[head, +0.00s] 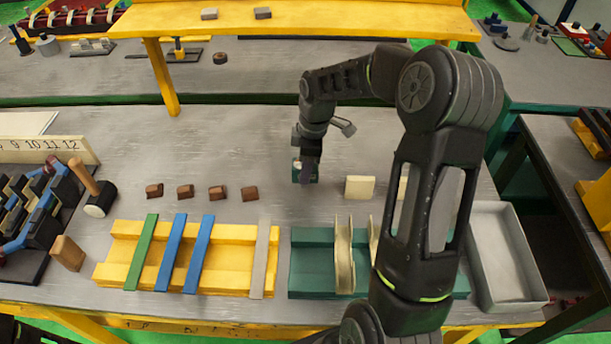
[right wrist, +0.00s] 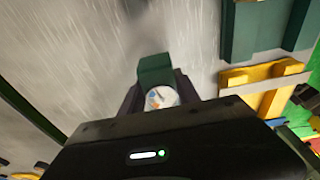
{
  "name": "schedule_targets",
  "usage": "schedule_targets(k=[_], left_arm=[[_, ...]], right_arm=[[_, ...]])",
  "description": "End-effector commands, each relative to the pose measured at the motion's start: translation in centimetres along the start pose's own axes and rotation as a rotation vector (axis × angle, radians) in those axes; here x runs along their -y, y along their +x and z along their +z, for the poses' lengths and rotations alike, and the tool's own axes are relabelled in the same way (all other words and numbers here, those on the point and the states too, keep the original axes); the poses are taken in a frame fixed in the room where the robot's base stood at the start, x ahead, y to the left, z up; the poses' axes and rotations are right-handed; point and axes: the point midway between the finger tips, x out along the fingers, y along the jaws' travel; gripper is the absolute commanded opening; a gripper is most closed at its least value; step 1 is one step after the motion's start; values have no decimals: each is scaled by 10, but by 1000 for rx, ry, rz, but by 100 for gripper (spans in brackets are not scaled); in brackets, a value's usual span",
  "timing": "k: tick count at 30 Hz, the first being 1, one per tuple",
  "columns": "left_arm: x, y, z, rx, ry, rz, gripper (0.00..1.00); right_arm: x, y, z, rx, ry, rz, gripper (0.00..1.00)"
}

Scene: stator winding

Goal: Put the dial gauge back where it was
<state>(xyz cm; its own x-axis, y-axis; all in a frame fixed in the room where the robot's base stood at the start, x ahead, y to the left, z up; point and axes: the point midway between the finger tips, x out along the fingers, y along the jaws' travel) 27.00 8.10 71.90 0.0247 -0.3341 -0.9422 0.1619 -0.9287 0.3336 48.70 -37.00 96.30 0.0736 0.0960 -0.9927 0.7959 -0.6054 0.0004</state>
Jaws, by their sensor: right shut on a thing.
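The dial gauge, with a round white face (right wrist: 160,98) and a dark green block (right wrist: 154,68), sits between the two dark fingers of my right gripper (right wrist: 160,92) in the right wrist view. In the head view my right gripper (head: 308,168) points down over the grey bench at the middle, shut on the gauge. My left gripper is not in view.
Small brown blocks (head: 217,192) lie left of the gripper, a cream block (head: 360,187) right. In front are a yellow fixture (head: 130,270) with coloured strips and a green fixture (head: 315,282). A grey tray (head: 505,260) stands right. Bench behind the gripper is clear.

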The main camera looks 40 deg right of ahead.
Motion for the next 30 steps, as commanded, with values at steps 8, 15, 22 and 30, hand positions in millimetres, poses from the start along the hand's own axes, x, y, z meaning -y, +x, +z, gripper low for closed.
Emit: schedule_targets(k=[8,15,22,30], left_arm=[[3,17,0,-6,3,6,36],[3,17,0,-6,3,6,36],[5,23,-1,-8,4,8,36],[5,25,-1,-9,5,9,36]], right_arm=[[0,28,3,0,0,1,0],[0,29,3,0,-1,0,0],[0,36,4,0,0,0,0],[0,39,5,0,0,0,39]])
